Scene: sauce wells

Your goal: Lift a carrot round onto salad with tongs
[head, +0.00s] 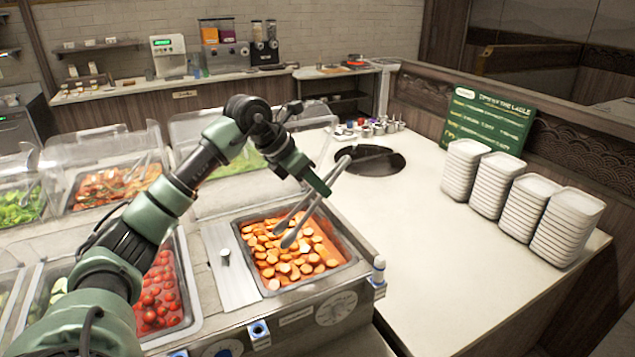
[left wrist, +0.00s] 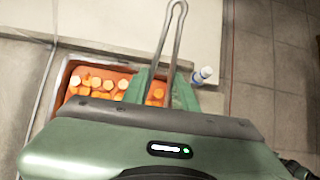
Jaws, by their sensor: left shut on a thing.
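My left gripper (head: 318,182) is shut on metal tongs (head: 303,225) above the carrot well (head: 354,262). The tongs slant down, their rounded bend up and to the right, their tips over the carrot rounds (head: 290,262). The tips look apart; I cannot tell whether they touch or hold a round. The left wrist view shows the tongs' bend (left wrist: 180,8) and the carrot rounds (left wrist: 95,83), partly hidden by my gripper. Green salad leaves (head: 18,206) lie in a well at the far left, and more greens (head: 240,165) show behind my arm. My right gripper is not in view.
Clear covers (head: 100,145) stand over the rear wells. A tomato well (head: 155,300) is left of the carrots, partly behind my arm. Stacked white plates (head: 510,205) stand right; the counter between (head: 430,240) is clear.

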